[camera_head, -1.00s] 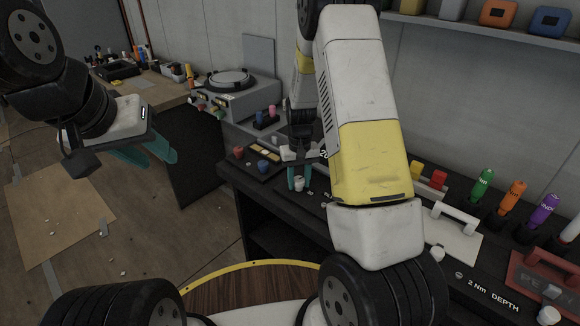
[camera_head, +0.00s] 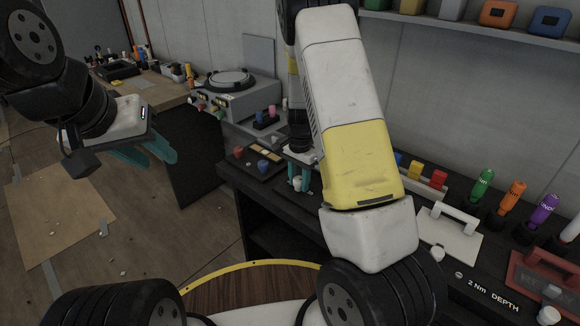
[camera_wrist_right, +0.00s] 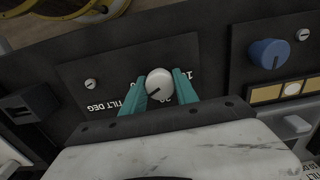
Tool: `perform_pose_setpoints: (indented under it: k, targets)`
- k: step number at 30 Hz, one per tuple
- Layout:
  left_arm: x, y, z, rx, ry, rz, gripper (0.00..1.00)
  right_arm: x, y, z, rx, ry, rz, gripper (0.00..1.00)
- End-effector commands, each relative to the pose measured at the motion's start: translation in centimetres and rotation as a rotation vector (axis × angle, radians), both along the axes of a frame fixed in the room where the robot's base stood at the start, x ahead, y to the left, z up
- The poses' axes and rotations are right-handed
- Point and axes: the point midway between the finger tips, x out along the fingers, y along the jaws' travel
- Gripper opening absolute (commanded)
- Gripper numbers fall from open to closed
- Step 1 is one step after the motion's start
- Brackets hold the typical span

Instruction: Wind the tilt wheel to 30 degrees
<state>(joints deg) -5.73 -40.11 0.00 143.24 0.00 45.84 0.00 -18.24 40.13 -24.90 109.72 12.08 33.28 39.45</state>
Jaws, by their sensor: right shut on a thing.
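The tilt wheel is a small white round knob (camera_wrist_right: 159,83) on a dark panel marked "TILT DEG" (camera_wrist_right: 103,106). In the wrist view its dark pointer line points to the lower left. Some scale figures show around it, partly hidden by the fingers, so I cannot read the angle. My right gripper (camera_wrist_right: 160,87) is shut on the knob, one teal finger on each side. In the head view the knob (camera_head: 299,184) shows small between the right gripper's fingertips (camera_head: 301,178). My left gripper (camera_head: 147,152) hangs over the floor, open and empty.
A blue knob (camera_wrist_right: 269,53) stands on the neighbouring panel, right in the wrist view. A grey turntable unit (camera_head: 236,95) stands behind.

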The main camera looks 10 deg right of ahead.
Motion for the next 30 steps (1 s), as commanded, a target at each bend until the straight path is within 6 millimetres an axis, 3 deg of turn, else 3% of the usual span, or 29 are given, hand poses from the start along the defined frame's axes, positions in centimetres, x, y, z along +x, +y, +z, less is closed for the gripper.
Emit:
perform_pose_setpoints:
  k: [12,30]
  targets:
    - [0.0,0.0,0.0,0.0,0.0,0.0,0.36,0.2,0.03,0.13,0.0,-0.005,-0.232,0.0]
    - [0.0,0.0,0.0,0.0,0.0,0.0,0.36,0.2,-0.02,0.13,0.0,-0.005,-0.283,0.0]
